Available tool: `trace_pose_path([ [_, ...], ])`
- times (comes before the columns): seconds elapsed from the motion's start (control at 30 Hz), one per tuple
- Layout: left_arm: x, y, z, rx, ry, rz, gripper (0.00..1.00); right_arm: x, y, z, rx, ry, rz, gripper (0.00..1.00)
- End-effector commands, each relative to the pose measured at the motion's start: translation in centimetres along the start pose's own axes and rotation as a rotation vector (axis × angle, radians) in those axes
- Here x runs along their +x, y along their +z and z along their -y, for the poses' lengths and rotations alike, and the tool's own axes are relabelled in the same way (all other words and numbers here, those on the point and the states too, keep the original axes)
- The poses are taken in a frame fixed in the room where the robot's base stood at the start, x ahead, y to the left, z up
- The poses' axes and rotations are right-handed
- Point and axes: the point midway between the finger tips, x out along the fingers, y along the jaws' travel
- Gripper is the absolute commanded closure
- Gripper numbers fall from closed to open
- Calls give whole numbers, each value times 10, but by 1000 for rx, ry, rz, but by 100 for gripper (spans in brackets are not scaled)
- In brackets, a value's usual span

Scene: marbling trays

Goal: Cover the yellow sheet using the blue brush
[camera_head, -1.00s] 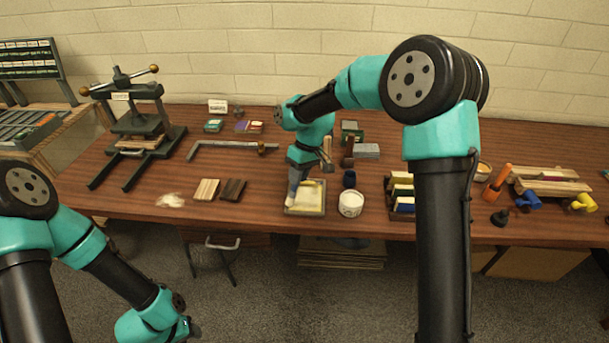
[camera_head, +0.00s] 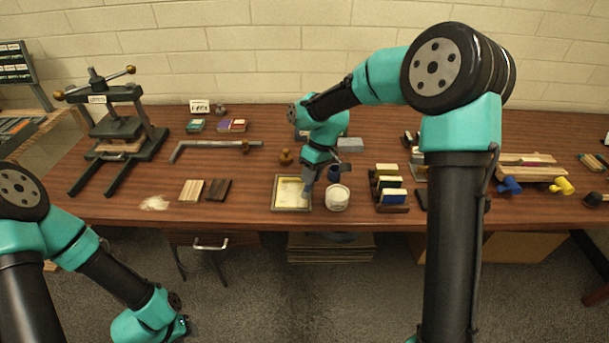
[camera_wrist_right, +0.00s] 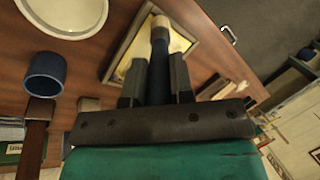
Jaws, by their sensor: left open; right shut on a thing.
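The yellow sheet (camera_head: 289,191) lies in a shallow framed tray (camera_head: 273,193) at the table's front edge, pale and patchy. My right gripper (camera_head: 308,188) is at the tray's right side, shut on the blue brush. In the right wrist view the blue brush (camera_wrist_right: 158,70) points away between the fingers, its pale tip end over the tray (camera_wrist_right: 196,43). I cannot tell whether the bristles touch the sheet. A corner of the sheet (camera_wrist_right: 121,70) shows left of the handle. My left gripper (camera_head: 184,326) is open, low at the left, in front of the table.
A white tub (camera_head: 337,199) and a dark blue cup (camera_head: 334,174) stand just right of the tray. A rack of coloured blocks (camera_head: 391,190) is further right. Two wood blocks (camera_head: 204,190) lie left, and a screw press (camera_head: 117,130) stands at far left.

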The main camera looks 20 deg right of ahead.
Motion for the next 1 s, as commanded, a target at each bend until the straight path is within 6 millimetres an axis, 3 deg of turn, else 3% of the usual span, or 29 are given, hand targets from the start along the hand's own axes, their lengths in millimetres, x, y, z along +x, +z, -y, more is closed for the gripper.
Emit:
trace_pose_path([
  [0.27,0,0,0,0,0,0,57,-6,15,-12,-8,0,4,100],
  [0.4,0,0,0,0,0,0,57,-25,15,-5,-9,1,0,100],
  [1.0,0,0,0,0,0,0,57,-75,18,9,2,0,-2,100],
])
